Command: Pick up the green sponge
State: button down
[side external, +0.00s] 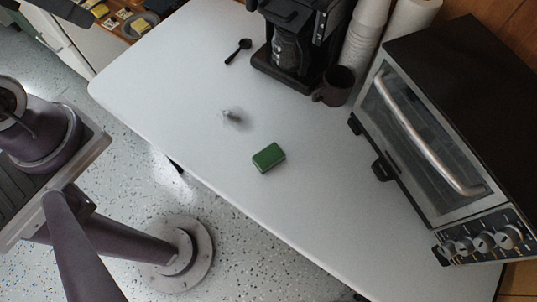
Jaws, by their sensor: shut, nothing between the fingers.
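The green sponge (268,157) lies flat on the white table (190,75), near its front edge. It is a small block with a dark green top, and nothing touches or covers it. My gripper is not in view, so its place relative to the sponge does not show.
A small grey object (232,114) lies up and left of the sponge, and a black spoon (238,51) farther back. A coffee maker (290,45), dark mug (336,86), stacked white cups (364,35) and toaster oven (430,130) stand behind and right. The table's left part is clear.

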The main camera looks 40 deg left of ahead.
jog(key=c, duration=2.1)
grip_release()
jog(key=o, duration=1.9)
jog(key=w+d+f+m+g, duration=0.2)
jog(key=w+d+f+m, duration=0.15)
jog(key=w+m, duration=0.45)
jog(key=m+g, duration=0.4)
jog(key=m, duration=1)
send_over(269, 155)
jog(key=f, duration=2.7)
jog(key=shift+a, duration=0.3)
jog(key=f, duration=0.6)
jog(key=shift+d+f, duration=0.3)
jog(key=shift+f, duration=0.1)
